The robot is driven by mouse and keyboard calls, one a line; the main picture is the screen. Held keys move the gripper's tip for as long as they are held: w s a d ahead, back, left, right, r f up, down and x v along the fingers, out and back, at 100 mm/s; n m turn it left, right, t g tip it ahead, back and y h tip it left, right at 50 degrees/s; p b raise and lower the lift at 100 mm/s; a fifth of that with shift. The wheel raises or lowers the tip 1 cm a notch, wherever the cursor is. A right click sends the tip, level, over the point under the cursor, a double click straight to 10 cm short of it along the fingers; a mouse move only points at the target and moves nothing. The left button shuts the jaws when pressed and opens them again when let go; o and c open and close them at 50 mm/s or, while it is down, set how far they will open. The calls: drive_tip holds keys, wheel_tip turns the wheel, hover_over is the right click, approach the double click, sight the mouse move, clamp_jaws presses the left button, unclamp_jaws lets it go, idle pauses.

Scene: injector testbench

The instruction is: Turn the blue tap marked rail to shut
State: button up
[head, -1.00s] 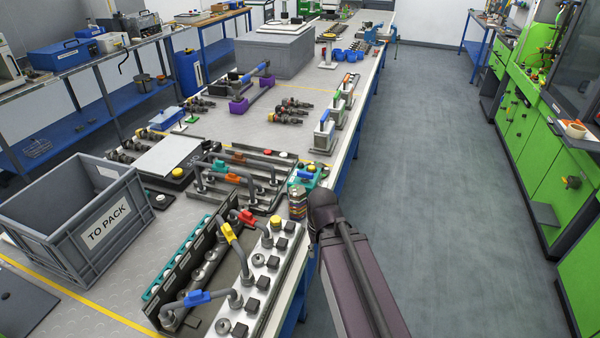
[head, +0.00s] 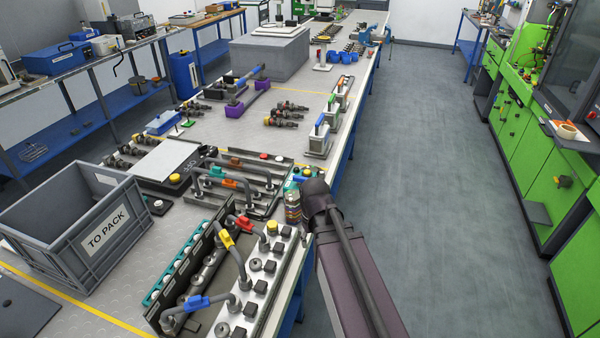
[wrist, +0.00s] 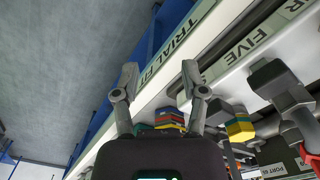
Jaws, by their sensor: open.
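A blue tap (head: 197,302) sits on a grey bent pipe at the near end of the test rack on the bench; its handle looks roughly in line with the pipe. I cannot read a rail mark on it. In the wrist view I cannot make out the blue tap. My gripper (wrist: 159,75) is open and empty in the wrist view, with its two fingers spread over the bench's front edge strip. In the head view its fingers are hidden by my arm, at the bench edge to the right of and beyond the blue tap.
The yellow tap (head: 227,238) and red tap (head: 245,223) sit on neighbouring pipes. A banded coloured stack (head: 292,207) stands by my arm and shows between the fingers. Black blocks line the rack's white strip (head: 262,282). A grey TO PACK crate (head: 78,235) stands left. The aisle floor (head: 430,180) is clear.

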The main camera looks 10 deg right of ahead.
sight(301, 177)
drive_tip(key=w+d+r+n+p, duration=0.1)
drive_tip(key=w+r+n+p, duration=0.9)
drive_tip(key=w+r+p, duration=0.8)
drive_tip(key=w+r, duration=0.1)
drive_tip(key=w, duration=0.4)
drive_tip(key=shift+d, duration=0.2)
drive_tip(key=shift+s+f, duration=0.1)
drive_tip(key=shift+f, duration=0.1)
wheel_tip(301, 177, down, 13)
drive_tip(key=b, duration=1.3)
drive_tip(key=shift+f+b, duration=0.15)
drive_tip(key=shift+b, duration=0.2)
clamp_jaws()
